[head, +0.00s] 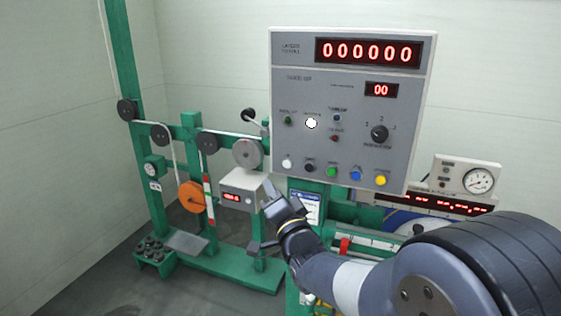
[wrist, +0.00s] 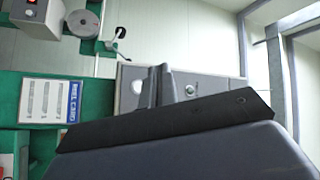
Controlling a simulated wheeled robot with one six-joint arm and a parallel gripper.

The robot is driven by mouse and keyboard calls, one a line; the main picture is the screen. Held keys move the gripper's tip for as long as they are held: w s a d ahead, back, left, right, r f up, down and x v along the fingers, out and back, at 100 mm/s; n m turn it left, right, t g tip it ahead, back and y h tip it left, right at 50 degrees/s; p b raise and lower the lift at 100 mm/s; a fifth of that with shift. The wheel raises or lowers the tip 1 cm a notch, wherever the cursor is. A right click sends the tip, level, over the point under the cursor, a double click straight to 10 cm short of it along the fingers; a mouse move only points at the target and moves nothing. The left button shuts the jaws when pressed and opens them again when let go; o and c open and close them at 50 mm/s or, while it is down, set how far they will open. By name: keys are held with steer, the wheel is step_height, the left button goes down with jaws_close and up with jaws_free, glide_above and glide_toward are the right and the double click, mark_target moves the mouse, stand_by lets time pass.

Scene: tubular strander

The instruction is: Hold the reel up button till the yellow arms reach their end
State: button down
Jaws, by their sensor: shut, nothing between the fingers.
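The control panel (head: 350,75) stands upright at the centre of the head view. Its lower row has white (head: 287,162), black (head: 309,167), green (head: 332,171), blue (head: 355,176) and yellow (head: 380,180) buttons. The labels are too small to read, so I cannot tell which is the reel up button. My gripper (head: 271,193) is shut and empty, by the panel's lower left corner in the head view. In the wrist view its fingers (wrist: 160,84) overlap the panel (wrist: 218,84) beside a round white button (wrist: 137,87); contact cannot be told. Yellow arms cannot be made out.
A green frame (head: 190,125) with pulleys and an orange wheel (head: 192,197) stands at left. A small grey box with a red display (head: 240,190) is close to my gripper. A gauge box (head: 466,177) stands at right. A label sheet (wrist: 46,98) shows in the wrist view.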

mark_target(287, 164)
steer(key=shift+w+d+p, duration=0.4)
steer(key=shift+w+d, duration=0.15)
steer(key=shift+w, duration=0.85)
steer(key=shift+w+d+p, duration=0.4)
steer(key=shift+w+d, duration=0.1)
steer(key=shift+w, duration=0.85)
steer(key=shift+w+d+p, duration=0.4)
steer(key=shift+w+d, duration=0.15)
steer(key=shift+w, duration=0.85)
steer(key=shift+w+d, duration=0.1)
steer(key=shift+w, duration=0.3)
